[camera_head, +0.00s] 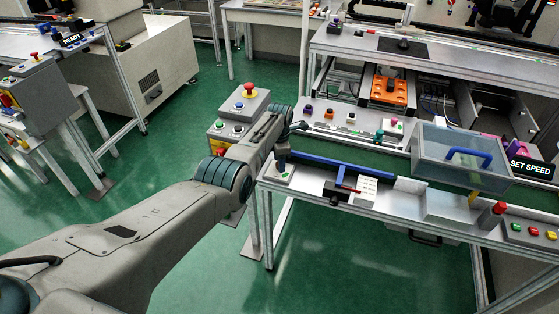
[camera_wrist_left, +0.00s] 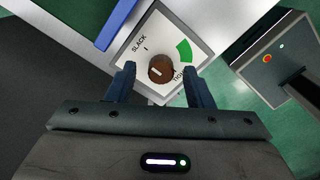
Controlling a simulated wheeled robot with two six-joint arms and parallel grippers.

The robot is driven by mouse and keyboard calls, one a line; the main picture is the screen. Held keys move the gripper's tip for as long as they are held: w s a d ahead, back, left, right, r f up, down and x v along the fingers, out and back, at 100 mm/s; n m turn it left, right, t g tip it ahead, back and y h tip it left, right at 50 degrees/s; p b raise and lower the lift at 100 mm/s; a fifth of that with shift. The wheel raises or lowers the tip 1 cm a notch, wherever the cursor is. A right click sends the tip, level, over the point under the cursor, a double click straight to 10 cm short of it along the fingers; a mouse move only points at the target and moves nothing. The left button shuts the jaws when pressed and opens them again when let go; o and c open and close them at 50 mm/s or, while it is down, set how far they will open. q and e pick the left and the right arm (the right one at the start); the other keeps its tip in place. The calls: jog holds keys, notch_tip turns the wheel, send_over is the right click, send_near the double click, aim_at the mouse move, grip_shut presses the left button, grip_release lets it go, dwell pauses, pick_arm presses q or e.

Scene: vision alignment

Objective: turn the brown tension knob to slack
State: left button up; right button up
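The brown tension knob (camera_wrist_left: 161,68) is round, with a white mark on its face. It sits on a square white dial plate (camera_wrist_left: 146,46) with SLACK printed at upper left, a partly hidden second label at lower right and a green arc at right. My left gripper (camera_wrist_left: 159,66) is open, with one dark blue finger on each side of the knob and a gap visible on both sides. In the head view the plate (camera_head: 278,177) is at the bench's left front corner, under my left gripper (camera_head: 283,155). My right gripper is not in view.
A long blue bar (camera_head: 340,164) runs along the bench beside the dial. A clear-lidded box with a blue handle (camera_head: 468,154) stands to the right. A button box with a red button (camera_head: 249,92) is behind my left arm. Green floor lies in front of the bench.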

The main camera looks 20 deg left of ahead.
pick_arm(q)
notch_tip(320, 180, up, 11)
dwell(0.8)
jog(key=shift+f, duration=0.15)
